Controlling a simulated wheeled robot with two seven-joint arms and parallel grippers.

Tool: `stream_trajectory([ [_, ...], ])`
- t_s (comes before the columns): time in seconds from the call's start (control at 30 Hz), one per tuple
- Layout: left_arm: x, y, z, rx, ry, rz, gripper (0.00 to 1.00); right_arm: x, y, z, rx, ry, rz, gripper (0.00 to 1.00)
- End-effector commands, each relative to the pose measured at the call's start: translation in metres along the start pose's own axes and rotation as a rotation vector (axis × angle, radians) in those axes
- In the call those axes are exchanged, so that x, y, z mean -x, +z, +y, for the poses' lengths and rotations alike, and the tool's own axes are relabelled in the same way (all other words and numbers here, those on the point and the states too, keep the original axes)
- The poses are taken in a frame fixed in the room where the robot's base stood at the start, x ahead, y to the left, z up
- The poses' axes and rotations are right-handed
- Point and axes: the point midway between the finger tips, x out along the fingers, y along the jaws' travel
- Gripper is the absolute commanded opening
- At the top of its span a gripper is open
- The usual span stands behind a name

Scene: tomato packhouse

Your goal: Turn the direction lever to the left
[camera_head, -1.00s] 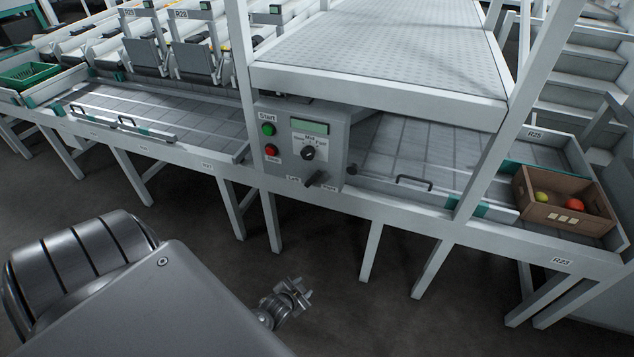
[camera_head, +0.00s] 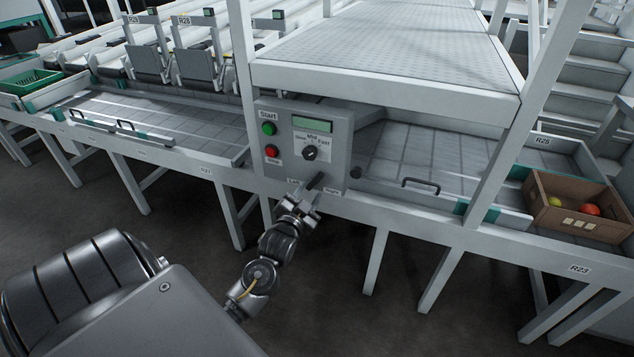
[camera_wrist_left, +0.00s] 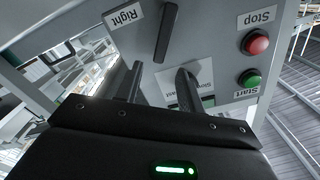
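The direction lever (camera_head: 315,181) is a short dark handle low on the grey control box (camera_head: 342,150), between the "Left" and "Right" labels. In the left wrist view the lever (camera_wrist_left: 168,32) stands just beyond the gap between my fingers, near the "Right" label (camera_wrist_left: 125,17). I cannot tell whether a finger touches it. My left gripper (camera_head: 304,194) is just below and in front of the lever. In the wrist view the gripper (camera_wrist_left: 160,72) is open, its fingers apart with nothing gripped. The "Left" label is partly hidden by the gripper in the head view. My right gripper is not in view.
Above the lever are the green start button (camera_head: 269,129), the red stop button (camera_head: 271,151), a speed knob (camera_head: 310,153) and a display (camera_head: 312,124). A white frame rail (camera_head: 400,215) runs below the box. A brown crate (camera_head: 548,212) with tomatoes stands at right.

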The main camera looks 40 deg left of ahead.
Motion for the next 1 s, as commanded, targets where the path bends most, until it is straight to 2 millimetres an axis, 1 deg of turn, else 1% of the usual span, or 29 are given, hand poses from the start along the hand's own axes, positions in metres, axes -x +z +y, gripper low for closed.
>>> stream_trajectory([
  [0.03,-0.011,0.0,0.0,0.0,-0.002,0.002,0.38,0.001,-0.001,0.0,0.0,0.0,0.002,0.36],
  [0.1,-0.024,0.0,0.0,0.0,-0.001,0.001,0.38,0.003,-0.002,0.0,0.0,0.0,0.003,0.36],
  [0.2,-0.041,0.0,0.0,0.0,0.0,0.0,0.38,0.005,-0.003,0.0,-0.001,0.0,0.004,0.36],
  [0.33,-0.056,0.0,0.0,0.001,0.0,0.0,0.38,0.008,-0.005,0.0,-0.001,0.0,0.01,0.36],
  [0.5,-0.065,0.0,0.001,0.001,0.001,0.0,0.38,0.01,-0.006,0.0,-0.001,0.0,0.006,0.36],
  [0.77,-0.066,0.0,0.001,0.001,0.001,0.0,0.38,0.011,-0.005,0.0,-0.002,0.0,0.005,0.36],
  [0.87,-0.066,0.0,0.001,0.001,0.001,0.0,0.26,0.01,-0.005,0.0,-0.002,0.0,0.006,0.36],
  [1.0,-0.066,0.0,0.001,0.001,0.001,0.0,0.08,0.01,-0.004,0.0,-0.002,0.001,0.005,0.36],
])
